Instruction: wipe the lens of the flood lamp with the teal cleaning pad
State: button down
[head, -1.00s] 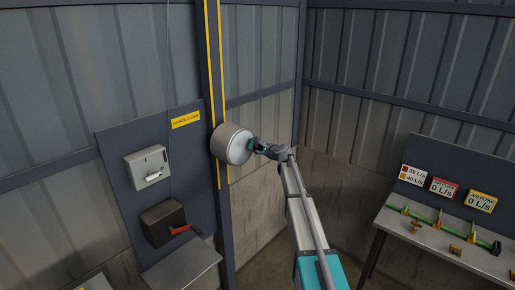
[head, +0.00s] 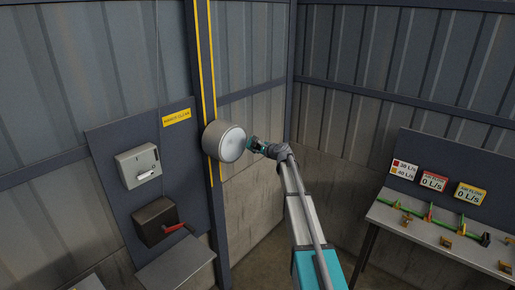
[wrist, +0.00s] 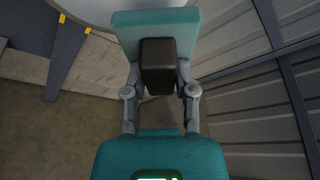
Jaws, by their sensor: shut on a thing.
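The flood lamp (head: 224,141) is a round grey drum on the dark post with yellow stripes, and its pale lens (head: 232,144) faces right. The lamp's rim (wrist: 150,2) also shows at the top of the wrist view. My gripper (head: 256,146) is just right of the lens. In the wrist view my gripper (wrist: 158,88) is shut on the dark block-shaped handle (wrist: 158,62) of the teal cleaning pad (wrist: 155,25). The pad is between the gripper and the lamp. In the head view a small gap shows between the pad and the lens.
A dark panel left of the post carries a grey box (head: 138,164) and a dark box with a red lever (head: 158,222). A bench (head: 425,228) with a green pipe and several signs stands at the right. Corrugated walls meet behind my arm.

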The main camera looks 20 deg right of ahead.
jog(key=shift+s+d, duration=0.8)
jog(key=shift+s, duration=0.3)
jog(key=shift+a, duration=0.1)
jog(key=p, duration=0.3)
send_near(227, 144)
jog(key=s+d+f, duration=0.1)
jog(key=d+f, duration=0.1)
jog(key=d, duration=0.1)
jog(key=shift+r, duration=0.2)
jog(key=shift+w+a, duration=0.15)
jog(key=shift+w, duration=0.05)
jog(key=shift+w+a, duration=0.85)
jog(key=shift+w, duration=0.3)
jog(key=shift+w+a, duration=0.8)
jog(key=shift+w, duration=0.35)
jog(key=shift+w+a, duration=0.6)
jog(key=shift+w, duration=0.25)
